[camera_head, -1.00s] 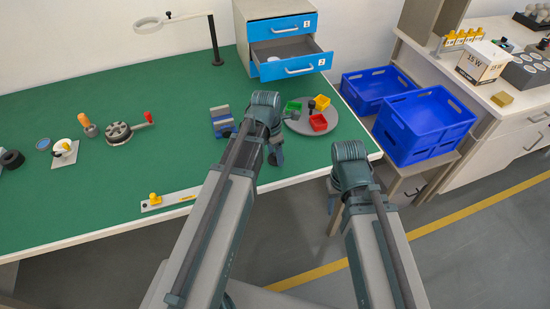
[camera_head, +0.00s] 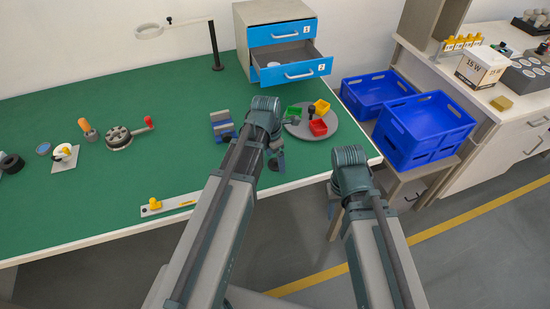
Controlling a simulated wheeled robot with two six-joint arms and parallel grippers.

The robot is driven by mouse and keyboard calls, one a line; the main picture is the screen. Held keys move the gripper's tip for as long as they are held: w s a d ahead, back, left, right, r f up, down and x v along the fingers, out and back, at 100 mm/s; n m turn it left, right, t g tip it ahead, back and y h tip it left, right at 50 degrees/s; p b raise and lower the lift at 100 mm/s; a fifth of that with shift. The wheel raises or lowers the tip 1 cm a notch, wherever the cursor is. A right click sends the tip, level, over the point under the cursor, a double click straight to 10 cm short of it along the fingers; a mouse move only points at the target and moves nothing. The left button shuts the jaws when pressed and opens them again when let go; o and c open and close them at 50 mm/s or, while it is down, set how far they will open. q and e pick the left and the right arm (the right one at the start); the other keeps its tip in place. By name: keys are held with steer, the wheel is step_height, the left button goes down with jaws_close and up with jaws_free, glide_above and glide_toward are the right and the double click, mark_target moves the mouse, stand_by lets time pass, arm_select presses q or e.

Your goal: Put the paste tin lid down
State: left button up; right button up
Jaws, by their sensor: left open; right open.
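A small round blue-topped disc (camera_head: 43,148) lies on the green bench at the far left; I cannot tell whether it is the paste tin or its lid. My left gripper (camera_head: 276,161) shows partly below its wrist, over the bench's front part near the turntable. It is open, and I see no lid in it. My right gripper (camera_head: 333,198) is mostly hidden behind its own wrist, off the bench's front right corner. It is open, with nothing visible in it.
A grey turntable (camera_head: 345,130) carries red, green and yellow bins. Behind it, a drawer unit (camera_head: 285,35) has its lower drawer open with a white item inside. Blue crates (camera_head: 425,130) stand right. A blue-grey holder (camera_head: 222,126) sits beside my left wrist.

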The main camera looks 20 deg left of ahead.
mark_target(271, 166)
arm_select(q)
step_height(271, 166, up, 12)
steer(key=s+a+p, duration=0.1)
steer(key=p, duration=1.1)
steer(key=s+d+m+y, duration=0.1)
steer(key=s+d+m, duration=0.5)
steer(key=m, duration=0.9)
steer(key=s+d+m+g+y, duration=0.1)
steer(key=s+d+m, duration=0.4)
steer(key=m, duration=1)
steer(key=shift+s+d+m, duration=0.35)
steer(key=shift+s+m, duration=0.05)
steer(key=shift+s, duration=0.65)
